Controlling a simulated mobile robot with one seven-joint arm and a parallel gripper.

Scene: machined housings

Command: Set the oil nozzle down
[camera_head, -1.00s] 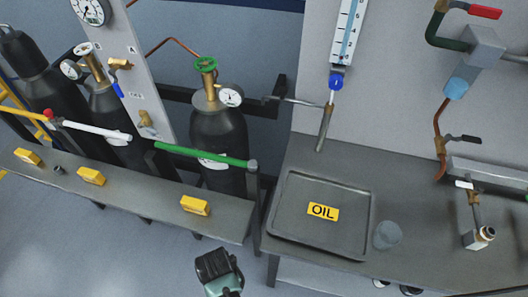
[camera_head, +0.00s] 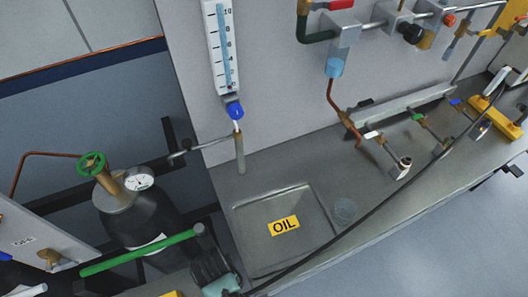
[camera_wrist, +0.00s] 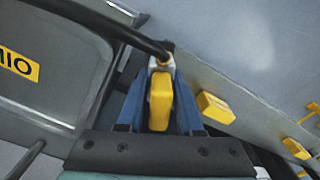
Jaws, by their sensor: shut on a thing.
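My gripper (camera_wrist: 158,88) is shut on the oil nozzle (camera_wrist: 160,104), which shows in the wrist view as a yellow body between blue fingers. A black hose (camera_wrist: 105,22) meets its pale upper end. In the head view my gripper (camera_head: 208,264) is at the bottom, by the left edge of a grey tray (camera_head: 245,208) with a yellow OIL label (camera_head: 284,226). The nozzle is hidden there, but the hose (camera_head: 375,208) runs up to the right. The tray also shows at the left of the wrist view (camera_wrist: 82,62). I cannot tell the nozzle's height.
A clear cup (camera_head: 345,211) stands at the tray's right. A gas cylinder (camera_head: 145,220) and green bar (camera_head: 138,254) are left of my gripper. A pipe (camera_head: 240,153) rises behind the tray. Yellow blocks (camera_wrist: 215,107) sit on a narrow ledge. Valves line the bench at right.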

